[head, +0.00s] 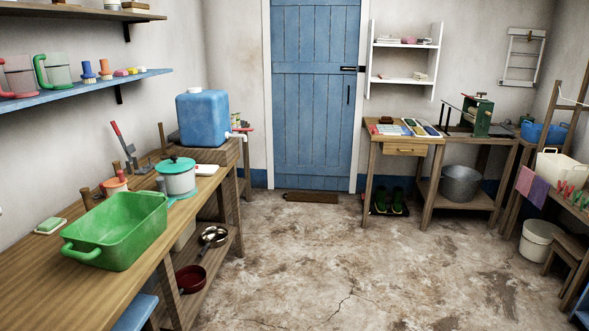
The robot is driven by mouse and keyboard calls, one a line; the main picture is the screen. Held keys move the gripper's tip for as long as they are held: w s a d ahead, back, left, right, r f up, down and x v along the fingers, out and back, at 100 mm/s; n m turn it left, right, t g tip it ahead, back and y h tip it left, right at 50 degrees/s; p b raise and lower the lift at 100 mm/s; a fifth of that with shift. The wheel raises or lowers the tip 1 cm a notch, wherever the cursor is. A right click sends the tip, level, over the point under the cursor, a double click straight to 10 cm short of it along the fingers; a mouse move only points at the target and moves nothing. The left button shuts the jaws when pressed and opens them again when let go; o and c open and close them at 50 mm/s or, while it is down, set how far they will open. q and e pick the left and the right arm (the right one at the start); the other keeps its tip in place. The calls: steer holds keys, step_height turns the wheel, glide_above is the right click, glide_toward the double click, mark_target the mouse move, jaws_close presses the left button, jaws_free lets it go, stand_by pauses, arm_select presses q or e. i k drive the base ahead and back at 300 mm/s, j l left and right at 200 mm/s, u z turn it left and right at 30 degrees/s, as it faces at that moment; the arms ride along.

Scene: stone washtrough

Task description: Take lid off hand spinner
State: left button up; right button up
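A white round tub (178,184) with a teal lid (175,164) stands on the wooden bench on the left; it looks like the hand spinner. The lid sits flat on its top and has a dark knob in the middle. Neither of my grippers shows in the head view.
A green basin (118,232) stands on the bench in front of the tub. A blue water container (202,117) with a tap is behind it. Pans lie on the shelf below.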

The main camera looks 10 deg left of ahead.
mark_target(175, 164)
steer(key=i+l+u, duration=0.1)
steer(key=i, duration=1.3)
steer(key=i+l+u, duration=0.2)
steer(key=i, duration=0.25)
steer(key=i+u, duration=0.25)
steer(key=i, duration=0.15)
steer(key=i+l+u, duration=0.2)
steer(key=i+l, duration=0.1)
steer(key=i, duration=0.1)
